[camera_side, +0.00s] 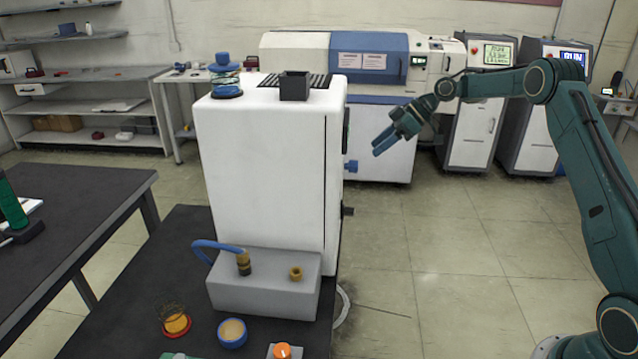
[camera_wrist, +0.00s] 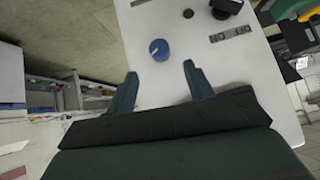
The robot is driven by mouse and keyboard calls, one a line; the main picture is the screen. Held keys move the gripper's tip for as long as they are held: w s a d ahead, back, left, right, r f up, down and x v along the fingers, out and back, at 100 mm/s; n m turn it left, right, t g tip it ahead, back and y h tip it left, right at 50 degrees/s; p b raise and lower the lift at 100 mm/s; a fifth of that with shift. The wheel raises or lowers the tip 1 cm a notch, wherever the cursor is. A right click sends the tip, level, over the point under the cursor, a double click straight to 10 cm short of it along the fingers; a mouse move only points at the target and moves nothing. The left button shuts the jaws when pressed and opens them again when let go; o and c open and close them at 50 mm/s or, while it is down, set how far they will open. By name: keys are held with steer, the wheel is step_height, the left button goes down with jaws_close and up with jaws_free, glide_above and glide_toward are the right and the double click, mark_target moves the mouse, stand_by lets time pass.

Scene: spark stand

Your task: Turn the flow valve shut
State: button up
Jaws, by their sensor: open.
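A blue round knob with a white line on its face, apparently the flow valve (camera_wrist: 159,49), is on a white panel in the wrist view. In the side view the blue knob (camera_side: 351,166) sticks out from the right face of the white cabinet (camera_side: 262,170). My gripper (camera_side: 384,145) is to the right of the knob and a little higher, apart from the cabinet. In the wrist view my gripper (camera_wrist: 160,72) is open and empty, its fingers spread wider than the knob, which appears just beyond the gap between the tips.
A black knob (camera_side: 347,211) sticks out below the blue one. The wrist view also shows a small dark button (camera_wrist: 188,13) and a label plate (camera_wrist: 230,34) on the panel. A grey block (camera_side: 265,284) with a blue hose stands in front. Floor right of the cabinet is clear.

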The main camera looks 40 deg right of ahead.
mark_target(351, 166)
steer(key=x, duration=0.7)
steer(key=shift+f, duration=0.15)
steer(key=shift+w+a, duration=0.1)
steer(key=shift+w, duration=0.05)
steer(key=c, duration=1)
